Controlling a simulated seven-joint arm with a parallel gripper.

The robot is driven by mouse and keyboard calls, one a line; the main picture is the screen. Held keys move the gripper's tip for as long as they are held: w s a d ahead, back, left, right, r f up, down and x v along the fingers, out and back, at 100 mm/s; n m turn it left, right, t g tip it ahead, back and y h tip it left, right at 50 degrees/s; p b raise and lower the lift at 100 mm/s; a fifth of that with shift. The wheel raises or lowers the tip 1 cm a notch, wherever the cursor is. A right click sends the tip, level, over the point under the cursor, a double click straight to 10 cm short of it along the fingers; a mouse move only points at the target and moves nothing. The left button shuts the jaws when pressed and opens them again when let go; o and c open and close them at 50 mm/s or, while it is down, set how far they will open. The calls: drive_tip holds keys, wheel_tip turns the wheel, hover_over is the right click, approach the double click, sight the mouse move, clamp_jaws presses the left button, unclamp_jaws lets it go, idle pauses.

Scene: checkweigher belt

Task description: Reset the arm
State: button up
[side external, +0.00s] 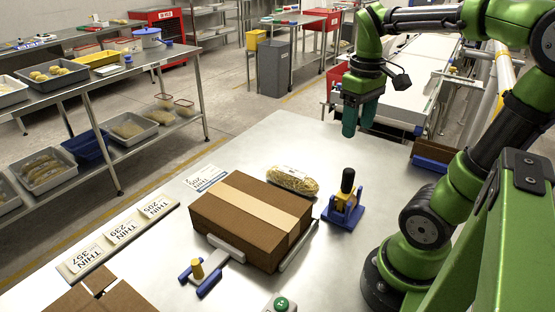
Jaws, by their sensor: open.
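My gripper (359,118) is at the upper right of the side external view, with its green fingers pointing down. It is open and holds nothing. It hangs above the far right part of the steel table (262,133), apart from everything on it. A closed brown cardboard box (225,205) with a tan tape strip lies on the table, below and left of my gripper. A bag of pale noodle-like food (292,180) lies just behind the box.
A blue stamp-like device with a black knob (346,190) stands right of the box. A blue-and-grey clamp (201,275) sits at its front. Label cards (122,231) lie left, a green button (281,304) in front. The conveyor (408,85) is behind my gripper. The table's far area is clear.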

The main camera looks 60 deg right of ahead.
drive_tip(key=shift+r, duration=1.35)
drive_tip(key=w+a+f+t+y, duration=0.1)
drive_tip(key=w+a+t, duration=0.1)
drive_tip(key=a, duration=0.6)
drive_tip(key=w+a+f+m+t+y, duration=0.1)
drive_tip(key=w+a+f+t, duration=0.1)
drive_tip(key=a+t, duration=0.3)
drive_tip(key=a, duration=0.4)
drive_tip(key=shift+a+f, duration=0.15)
